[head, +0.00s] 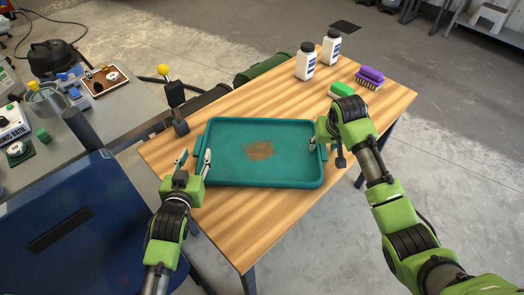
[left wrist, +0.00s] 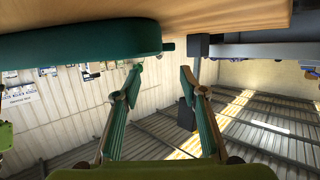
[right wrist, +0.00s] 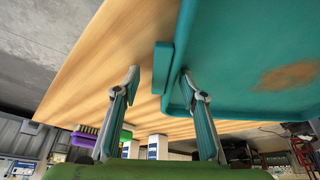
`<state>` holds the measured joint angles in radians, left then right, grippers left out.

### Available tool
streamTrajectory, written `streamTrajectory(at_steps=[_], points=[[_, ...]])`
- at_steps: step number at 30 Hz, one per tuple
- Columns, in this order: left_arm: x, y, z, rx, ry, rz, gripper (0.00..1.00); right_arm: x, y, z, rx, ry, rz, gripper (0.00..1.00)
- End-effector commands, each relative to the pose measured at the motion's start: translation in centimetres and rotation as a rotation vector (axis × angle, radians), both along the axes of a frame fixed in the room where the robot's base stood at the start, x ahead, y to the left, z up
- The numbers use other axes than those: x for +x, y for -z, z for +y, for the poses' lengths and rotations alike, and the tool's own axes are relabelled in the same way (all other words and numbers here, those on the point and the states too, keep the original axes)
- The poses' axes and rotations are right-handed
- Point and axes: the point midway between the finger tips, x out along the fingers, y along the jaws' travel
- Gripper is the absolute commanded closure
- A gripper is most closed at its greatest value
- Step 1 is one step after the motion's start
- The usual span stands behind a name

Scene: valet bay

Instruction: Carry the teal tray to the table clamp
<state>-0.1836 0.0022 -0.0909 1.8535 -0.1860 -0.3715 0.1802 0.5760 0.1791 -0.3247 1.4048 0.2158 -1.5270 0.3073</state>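The teal tray (head: 300,178) lies flat on the wooden table, with a brown stain in its middle. A black clamp with a yellow knob (head: 174,94), apparently the table clamp, stands at the table's left edge beyond the tray's far left corner. My left gripper (head: 195,160) is open at the tray's left end; in the left wrist view the tray (left wrist: 80,42) is ahead and nothing is between the fingers. My right gripper (head: 325,145) is at the tray's right end. In the right wrist view its open fingers stand either side of the tray's handle (right wrist: 162,67).
Two white bottles (head: 305,62), a green brush (head: 341,89) and a purple brush (head: 369,77) stand on the wooden table's (head: 255,215) far right part. A cluttered grey bench (head: 120,110) is at left, above a blue surface (head: 80,225). The table's near part is clear.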

Motion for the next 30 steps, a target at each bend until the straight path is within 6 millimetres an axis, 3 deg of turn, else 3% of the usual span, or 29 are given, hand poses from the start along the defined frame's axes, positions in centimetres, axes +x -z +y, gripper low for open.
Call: streamTrajectory(at_steps=[10,24,30], points=[[-1.5,-2.1,0.2,0.004,-0.002,-0.029,0.61,-0.4,-0.7,0.1,0.001,-0.001,0.005,0.61],[-1.5,-2.3,0.2,0.005,-0.003,-0.033,0.61,-3.9,-9.2,0.1,0.0,-0.001,-0.001,0.61],[-1.5,-2.3,0.2,0.005,-0.003,-0.033,0.61,-4.6,-10.9,0.1,-0.001,0.0,0.001,0.61]])
